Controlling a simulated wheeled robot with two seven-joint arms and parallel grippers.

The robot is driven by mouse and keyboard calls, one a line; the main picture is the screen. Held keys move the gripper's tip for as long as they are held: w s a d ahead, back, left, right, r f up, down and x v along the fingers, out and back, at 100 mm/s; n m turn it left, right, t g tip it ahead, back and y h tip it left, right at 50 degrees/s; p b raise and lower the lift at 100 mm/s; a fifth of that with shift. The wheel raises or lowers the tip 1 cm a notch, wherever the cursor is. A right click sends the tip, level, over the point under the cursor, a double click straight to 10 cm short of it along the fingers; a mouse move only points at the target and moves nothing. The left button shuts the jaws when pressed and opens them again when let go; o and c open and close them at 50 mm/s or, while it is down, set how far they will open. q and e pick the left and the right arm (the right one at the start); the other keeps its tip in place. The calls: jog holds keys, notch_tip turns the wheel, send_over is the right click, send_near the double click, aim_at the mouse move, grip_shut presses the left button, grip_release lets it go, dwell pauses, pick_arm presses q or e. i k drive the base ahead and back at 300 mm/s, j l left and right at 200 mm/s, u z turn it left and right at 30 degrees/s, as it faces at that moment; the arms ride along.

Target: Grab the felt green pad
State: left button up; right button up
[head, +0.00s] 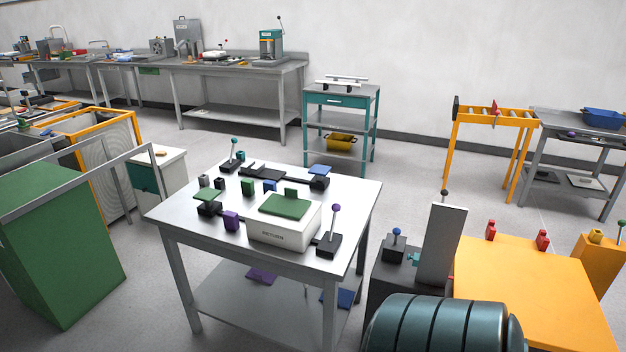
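A flat dark green pad (284,206) lies on top of a white box (283,235) marked "RETURN" on the steel table. A small upright green piece stands at its back edge. A smaller green pad (208,194) sits on a black block at the table's left side. A small green block (247,187) stands between them. I cannot tell from the surface which one is felt. Neither of my grippers is in view.
The steel table (170,212) also holds a purple block (231,221), a purple-knobbed lever (330,241), a teal-knobbed lever (233,158) and a blue pad (321,170). A green cabinet (65,245) stands left; an orange-topped unit (530,290) stands right. Floor is open behind the table.

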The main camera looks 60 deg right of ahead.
aim_at(288, 205)
jog(key=l+z, duration=0.1)
jog(key=z, duration=1.65)
